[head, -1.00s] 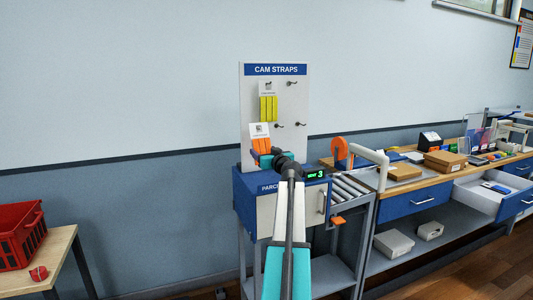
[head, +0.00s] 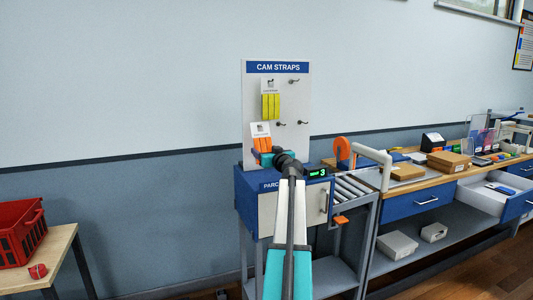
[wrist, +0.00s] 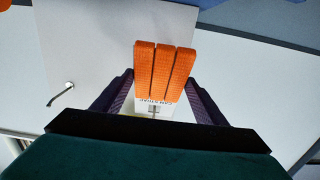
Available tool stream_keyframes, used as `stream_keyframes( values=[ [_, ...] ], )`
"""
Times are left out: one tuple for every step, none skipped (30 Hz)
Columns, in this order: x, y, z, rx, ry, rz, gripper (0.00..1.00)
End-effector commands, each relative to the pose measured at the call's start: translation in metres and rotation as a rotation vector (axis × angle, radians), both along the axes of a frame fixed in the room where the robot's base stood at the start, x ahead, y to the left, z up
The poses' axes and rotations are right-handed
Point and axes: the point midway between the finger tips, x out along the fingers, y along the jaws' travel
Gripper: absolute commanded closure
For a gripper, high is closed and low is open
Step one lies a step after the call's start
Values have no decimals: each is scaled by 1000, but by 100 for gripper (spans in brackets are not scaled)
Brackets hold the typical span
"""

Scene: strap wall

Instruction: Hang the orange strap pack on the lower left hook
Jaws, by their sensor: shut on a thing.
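The orange strap pack (head: 263,143) has orange straps under a white card. It is in front of the lower left part of the white strap board (head: 297,106). My gripper (wrist: 155,95) is shut on the pack, with a dark finger on each side of it in the wrist view. The lower hook nearest the pack (head: 280,124) is bare and lies to the pack's right in the head view. Whether another hook is behind the pack is hidden. I cannot tell whether the pack touches the board. One bare hook (wrist: 62,92) shows left of the pack in the wrist view.
A yellow strap pack (head: 270,105) hangs at the board's upper left. Bare hooks are at the upper right (head: 293,81) and lower right (head: 302,122). A blue-topped cabinet (head: 250,185) stands below the board. A roller conveyor (head: 350,187) is to its right.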

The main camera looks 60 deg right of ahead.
Motion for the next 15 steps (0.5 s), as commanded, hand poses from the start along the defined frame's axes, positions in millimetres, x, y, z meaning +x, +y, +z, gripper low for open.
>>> stream_keyframes(
  values=[
    [0,0,0,0,0,0,57],
    [0,0,0,0,0,0,57],
    [0,0,0,0,0,0,57],
    [0,0,0,0,0,0,57],
    [0,0,0,0,0,0,57],
    [0,0,0,0,0,0,57],
    [0,0,0,0,0,0,57],
    [0,0,0,0,0,0,57],
    [0,0,0,0,0,0,57],
    [0,0,0,0,0,0,57],
    [0,0,0,0,0,0,57],
    [0,0,0,0,0,0,57],
    [0,0,0,0,0,0,57],
    [0,0,0,0,0,0,57],
    [0,0,0,0,0,0,31]
  ],
)
